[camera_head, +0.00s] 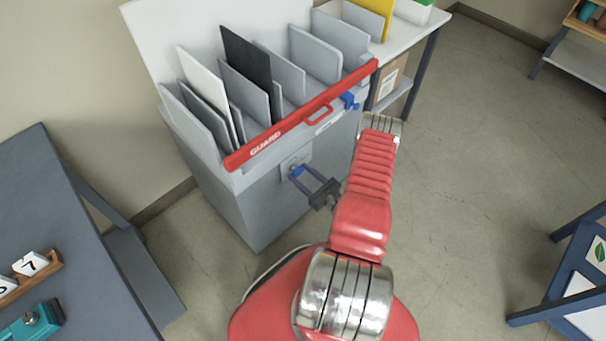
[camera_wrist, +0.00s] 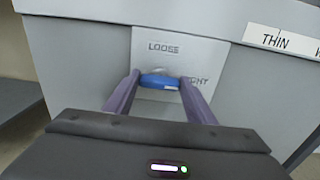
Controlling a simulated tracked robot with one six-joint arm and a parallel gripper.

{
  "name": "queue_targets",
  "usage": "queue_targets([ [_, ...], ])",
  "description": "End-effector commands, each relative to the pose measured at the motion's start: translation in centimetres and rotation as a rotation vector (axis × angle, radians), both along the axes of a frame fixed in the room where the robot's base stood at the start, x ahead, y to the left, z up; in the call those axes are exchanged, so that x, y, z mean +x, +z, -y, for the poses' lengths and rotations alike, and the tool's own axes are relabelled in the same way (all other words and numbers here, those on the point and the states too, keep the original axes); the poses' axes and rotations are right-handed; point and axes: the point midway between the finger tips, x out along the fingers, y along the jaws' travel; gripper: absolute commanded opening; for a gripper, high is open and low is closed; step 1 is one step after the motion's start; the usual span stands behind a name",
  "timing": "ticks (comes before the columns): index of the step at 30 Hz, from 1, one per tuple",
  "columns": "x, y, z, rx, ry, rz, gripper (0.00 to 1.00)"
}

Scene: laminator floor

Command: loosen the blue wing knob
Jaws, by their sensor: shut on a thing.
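The blue wing knob (camera_wrist: 160,81) sits on a pale plate (camera_wrist: 190,50) on the front of the grey machine. The plate reads "LOOSE" above the knob and a partly hidden word ending in "GHT" or similar at its right. The knob's wings lie about level in the wrist view. My gripper (camera_wrist: 159,85) is shut on the knob, one purple finger at each side. In the head view my gripper (camera_head: 307,176) reaches the machine's front, and a bit of the blue knob (camera_head: 297,171) shows between the fingertips.
A red guard bar (camera_head: 290,122) marked "GUARD" runs along the machine's top front edge, above my gripper. A second blue part (camera_head: 348,101) is near its right end. Upright panels (camera_head: 247,66) stand behind it. A dark table (camera_head: 60,240) stands at left.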

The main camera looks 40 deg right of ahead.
Motion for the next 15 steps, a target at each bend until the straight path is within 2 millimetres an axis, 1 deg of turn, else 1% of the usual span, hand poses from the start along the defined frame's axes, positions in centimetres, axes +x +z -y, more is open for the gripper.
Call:
queue_targets([
  [1,-0.05,0.05,0.43,-0.006,-0.017,0.0,0.28],
  [8,-0.03,0.07,0.16,-0.033,-0.019,0.001,0.28],
  [15,-0.03,0.08,0.07,-0.13,-0.018,0.004,0.28],
])
